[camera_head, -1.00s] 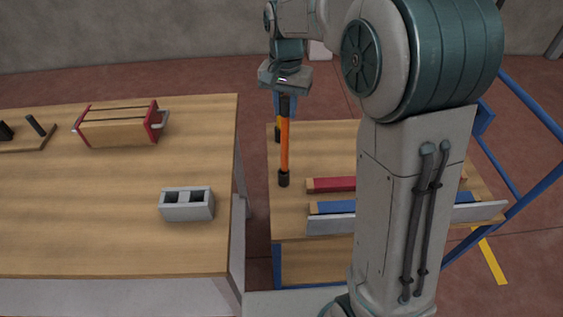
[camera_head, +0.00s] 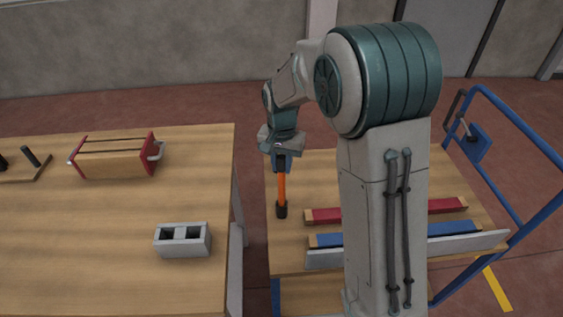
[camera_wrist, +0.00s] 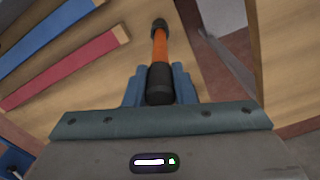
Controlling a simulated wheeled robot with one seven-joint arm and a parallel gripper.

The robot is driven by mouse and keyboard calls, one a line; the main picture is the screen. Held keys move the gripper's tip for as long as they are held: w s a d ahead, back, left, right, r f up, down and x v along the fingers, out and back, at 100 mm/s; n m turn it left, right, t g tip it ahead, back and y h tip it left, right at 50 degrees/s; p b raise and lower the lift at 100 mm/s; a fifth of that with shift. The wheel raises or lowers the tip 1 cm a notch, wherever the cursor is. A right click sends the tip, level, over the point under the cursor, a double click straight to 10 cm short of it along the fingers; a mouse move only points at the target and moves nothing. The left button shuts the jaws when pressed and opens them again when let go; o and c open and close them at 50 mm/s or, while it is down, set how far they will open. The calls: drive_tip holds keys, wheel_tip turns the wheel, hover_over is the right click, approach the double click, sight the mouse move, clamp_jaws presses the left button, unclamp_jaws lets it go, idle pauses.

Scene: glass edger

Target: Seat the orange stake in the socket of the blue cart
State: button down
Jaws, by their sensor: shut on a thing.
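My gripper (camera_head: 281,162) is shut on the orange stake (camera_head: 282,189) near its upper black end. The stake hangs roughly upright over the left side of the blue cart (camera_head: 320,180), with its black lower end toward the wooden deck. I cannot tell whether that end touches the deck. In the wrist view the stake (camera_wrist: 160,47) runs away from between the blue fingers of my gripper (camera_wrist: 157,82), its black far end over bare wood. I cannot make out the socket in either view.
A red bar (camera_head: 325,215) and a blue bar (camera_head: 455,229) lie on the deck, beside a pale front strip (camera_head: 470,243). The cart's blue handle frame (camera_head: 545,224) rises at right.

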drive_tip(key=c, duration=1.2)
unclamp_jaws()
wheel_tip(320, 180, up, 12)
drive_tip(key=shift+f, duration=0.2)
drive_tip(key=shift+r, duration=0.25)
drive_tip(key=s+d+f+n+t, duration=0.1)
drive_tip(key=s+d, duration=0.4)
drive_tip(key=s, duration=0.6)
drive_tip(key=s+d+f+n+t, duration=0.1)
drive_tip(key=s+d, duration=0.4)
drive_tip(key=s, duration=0.6)
drive_tip(key=shift+s+d+n+t, duration=0.25)
drive_tip(key=shift+s+n+t, duration=0.2)
drive_tip(key=shift+n, duration=0.65)
drive_tip(key=shift+f, duration=0.1)
